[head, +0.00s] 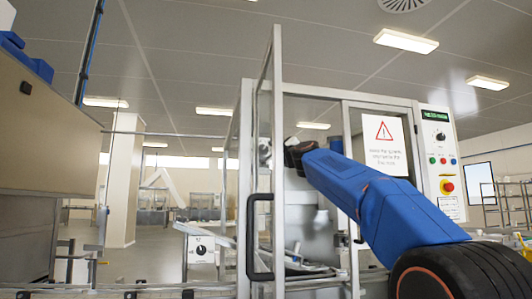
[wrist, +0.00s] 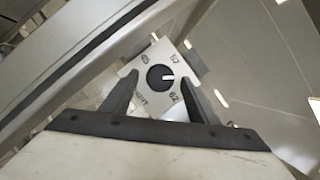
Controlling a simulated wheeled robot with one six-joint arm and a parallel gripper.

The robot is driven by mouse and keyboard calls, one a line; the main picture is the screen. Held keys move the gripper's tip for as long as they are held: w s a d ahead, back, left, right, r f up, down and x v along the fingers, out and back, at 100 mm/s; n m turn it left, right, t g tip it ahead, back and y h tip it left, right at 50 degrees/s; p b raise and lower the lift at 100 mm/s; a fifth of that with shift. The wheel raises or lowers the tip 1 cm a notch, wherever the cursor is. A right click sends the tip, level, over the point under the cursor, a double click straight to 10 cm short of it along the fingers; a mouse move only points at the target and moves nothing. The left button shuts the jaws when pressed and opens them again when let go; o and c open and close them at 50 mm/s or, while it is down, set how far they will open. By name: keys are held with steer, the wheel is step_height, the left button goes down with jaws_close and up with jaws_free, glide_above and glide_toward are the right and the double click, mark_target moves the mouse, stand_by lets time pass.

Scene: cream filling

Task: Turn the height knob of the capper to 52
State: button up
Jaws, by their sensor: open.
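The height knob (wrist: 155,78), round and dark, sits on a pale square dial plate (wrist: 178,66) in the wrist view. Its white pointer points right, between the upper-right number, which looks like 52 or 57, and the 62 at lower right. Another number is at upper left, and a partly hidden label ending in "GHT" is at lower left. My gripper (wrist: 160,80) is open, its dark fingers apart on either side of the knob, with no contact visible. In the head view my blue arm reaches left into the framed machine, and its end is partly obscured.
In the head view, a glazed door with a black handle (head: 252,238) stands left of my arm. A control panel (head: 440,160) with a red stop button is at right. Another dial plate (head: 201,257) stands lower left. A pale diagonal bar (wrist: 75,70) runs close left in the wrist view.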

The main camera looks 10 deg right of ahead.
steer(key=shift+c, duration=0.2)
steer(key=c, duration=1)
steer(key=shift+w, duration=0.1)
steer(key=shift+r+n, duration=0.1)
steer(key=shift+n, duration=0.4)
steer(key=n+g, duration=0.1)
steer(key=n, duration=0.2)
steer(key=n+g, duration=0.1)
steer(key=n, duration=0.2)
steer(key=n+g+y, duration=0.1)
steer(key=n, duration=0.2)
steer(key=shift+d+r+g, duration=0.15)
steer(key=shift+r+g, duration=0.1)
steer(key=shift+g, duration=0.15)
